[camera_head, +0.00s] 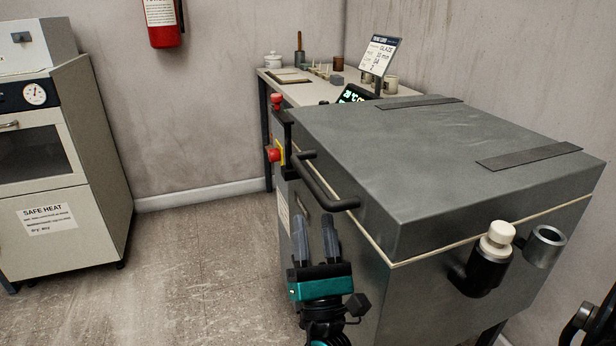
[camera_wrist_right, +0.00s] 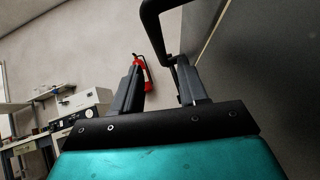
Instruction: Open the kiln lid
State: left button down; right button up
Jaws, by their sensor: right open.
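The grey kiln (camera_head: 345,262) stands at the right with its flat lid (camera_head: 440,140) down. A pale seam runs under the lid's edge. A black bar handle (camera_head: 322,185) sticks out from the lid's front side; it also shows in the right wrist view (camera_wrist_right: 152,28). My right gripper (camera_head: 331,222) is open and empty, its fingers pointing up just below the handle's near end. In the right wrist view, the handle lies close to the right fingertip of this gripper (camera_wrist_right: 159,64); I cannot tell whether they touch. My left gripper is out of view.
A red stop button (camera_head: 273,155) sits on the kiln's far front corner. A table (camera_head: 300,95) with small items stands behind. A white oven (camera_head: 70,165) is left; floor between is clear.

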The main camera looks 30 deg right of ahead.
aim_at(308, 175)
jog(key=x, duration=0.9)
jog(key=shift+c, duration=0.3)
grip_shut()
